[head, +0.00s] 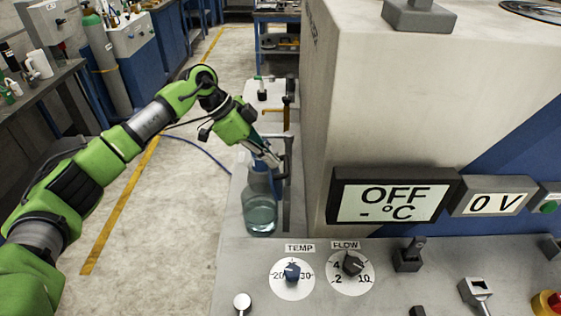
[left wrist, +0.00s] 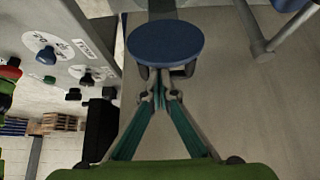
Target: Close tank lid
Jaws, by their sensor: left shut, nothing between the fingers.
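A clear tank (head: 260,213) holding bluish liquid stands on the grey bench, left of the large pale housing. My left gripper (head: 278,170) reaches down over the tank's upper part, which it partly hides. In the left wrist view, the fingertips (left wrist: 163,92) are together and hold nothing. A round blue lid-like disc (left wrist: 165,43) lies just beyond the fingertips. I cannot tell whether they touch it, or how it sits on the tank. My right gripper is not in view.
The tall pale housing (head: 410,110) stands close to the right of the tank. In front are the TEMP knob (head: 292,271), the FLOW knob (head: 352,263) and an "OFF" display (head: 393,202). Metal tubing (head: 287,150) stands close beside the gripper. Open floor lies left.

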